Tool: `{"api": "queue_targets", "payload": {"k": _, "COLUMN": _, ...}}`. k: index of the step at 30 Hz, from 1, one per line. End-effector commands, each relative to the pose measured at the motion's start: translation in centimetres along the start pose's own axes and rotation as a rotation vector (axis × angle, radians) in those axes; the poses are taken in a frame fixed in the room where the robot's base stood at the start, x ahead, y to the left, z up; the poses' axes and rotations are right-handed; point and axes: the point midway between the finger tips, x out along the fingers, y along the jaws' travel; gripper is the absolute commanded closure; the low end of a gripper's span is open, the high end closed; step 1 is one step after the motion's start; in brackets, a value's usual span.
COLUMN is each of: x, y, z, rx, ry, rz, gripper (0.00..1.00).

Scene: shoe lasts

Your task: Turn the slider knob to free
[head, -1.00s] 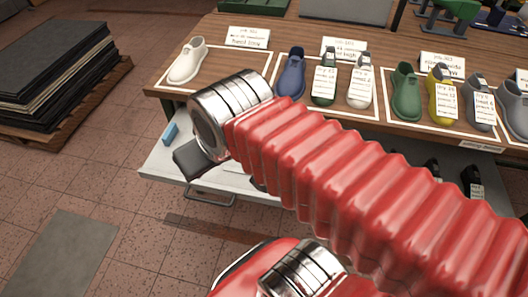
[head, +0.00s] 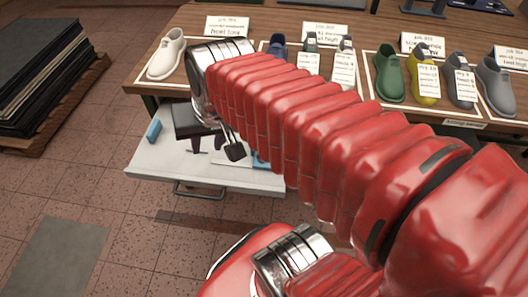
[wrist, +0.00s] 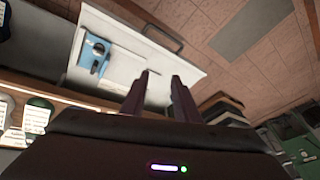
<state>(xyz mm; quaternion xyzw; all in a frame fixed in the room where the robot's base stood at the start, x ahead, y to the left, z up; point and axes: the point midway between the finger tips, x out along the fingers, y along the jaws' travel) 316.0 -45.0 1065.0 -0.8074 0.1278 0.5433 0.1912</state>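A blue plate (wrist: 96,56) with a dark grey knob-like part (wrist: 98,62) on it lies in the white drawer, at the upper left of the wrist view. This looks like the slider knob, but its setting is too small to read. In the head view only a blue edge (head: 260,160) shows beside my red arm, which hides the rest. My gripper (wrist: 161,76) is open and empty; its two dark fingers stand apart, to the right of the blue plate in the wrist view. In the head view my gripper (head: 207,146) hangs over the drawer.
The white drawer (head: 160,163) is pulled out under the wooden table, its handle (wrist: 163,40) in front. A small blue block (head: 153,130) lies at its left end. Several shoe lasts with cards stand on the table above. Dark stacked sheets (head: 40,80) stand at left; floor in front is clear.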

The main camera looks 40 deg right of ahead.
Motion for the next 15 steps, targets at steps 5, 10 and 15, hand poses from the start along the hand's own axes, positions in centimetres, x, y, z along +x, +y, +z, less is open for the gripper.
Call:
{"api": "queue_targets", "payload": {"k": 5, "x": 2.0, "y": 3.1, "z": -1.7, "rx": 0.345, "ry": -0.066, "rz": 0.022, "gripper": 0.72}}
{"api": "queue_targets", "payload": {"k": 10, "x": 3.7, "y": 6.3, "z": -3.1, "rx": 0.676, "ry": -0.117, "rz": 0.038, "gripper": 0.72}}
{"api": "queue_targets", "payload": {"k": 15, "x": 5.4, "y": 9.9, "z": -4.2, "rx": 1.010, "ry": -0.162, "rz": 0.052, "gripper": 0.72}}
